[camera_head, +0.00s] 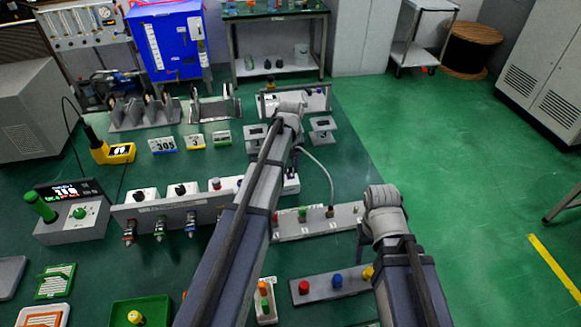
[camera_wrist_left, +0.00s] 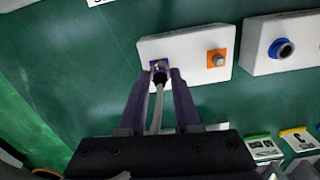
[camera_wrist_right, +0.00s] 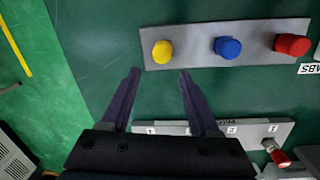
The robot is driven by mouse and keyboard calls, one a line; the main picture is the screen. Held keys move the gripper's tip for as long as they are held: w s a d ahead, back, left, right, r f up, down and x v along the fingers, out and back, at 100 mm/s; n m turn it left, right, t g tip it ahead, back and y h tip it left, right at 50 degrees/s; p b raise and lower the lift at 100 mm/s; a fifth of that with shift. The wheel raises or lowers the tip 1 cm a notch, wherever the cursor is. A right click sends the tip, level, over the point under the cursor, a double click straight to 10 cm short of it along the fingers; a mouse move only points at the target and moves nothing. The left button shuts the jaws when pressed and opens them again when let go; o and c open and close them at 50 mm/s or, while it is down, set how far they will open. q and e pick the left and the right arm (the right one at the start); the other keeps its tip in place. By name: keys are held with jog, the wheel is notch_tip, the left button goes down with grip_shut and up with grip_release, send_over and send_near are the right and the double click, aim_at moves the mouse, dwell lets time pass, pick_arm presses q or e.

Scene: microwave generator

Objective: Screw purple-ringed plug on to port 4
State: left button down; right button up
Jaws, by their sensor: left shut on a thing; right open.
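In the left wrist view, my left gripper (camera_wrist_left: 164,74) is shut on a dark plug (camera_wrist_left: 159,77) at a purple square on a white block (camera_wrist_left: 188,47). Its grey cable (camera_wrist_left: 157,110) runs back between the fingers. The fingers hide most of the plug, and I cannot tell whether it is seated in the block. The numbered port strip (camera_head: 300,230) lies in the middle of the head view. It also shows in the right wrist view (camera_wrist_right: 250,135), where my gripper hides port 4. My right gripper (camera_wrist_right: 160,72) is open and empty beside the strip.
A grey panel with yellow (camera_wrist_right: 162,51), blue (camera_wrist_right: 228,48) and red (camera_wrist_right: 291,44) knobs lies ahead of my right gripper. A second white block (camera_wrist_left: 285,40) with a blue ring stands right of the first. Green floor (camera_head: 480,190) is clear at the right.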

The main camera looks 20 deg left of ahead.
aim_at(290, 166)
pick_arm(q)
jog(key=n, duration=0.4)
jog(key=shift+n, duration=2.3)
jog(key=c, duration=0.6)
grip_release()
jog(key=shift+r, duration=0.1)
notch_tip(290, 166, up, 8)
jog(key=p, duration=0.8)
pick_arm(e)
notch_tip(290, 166, up, 8)
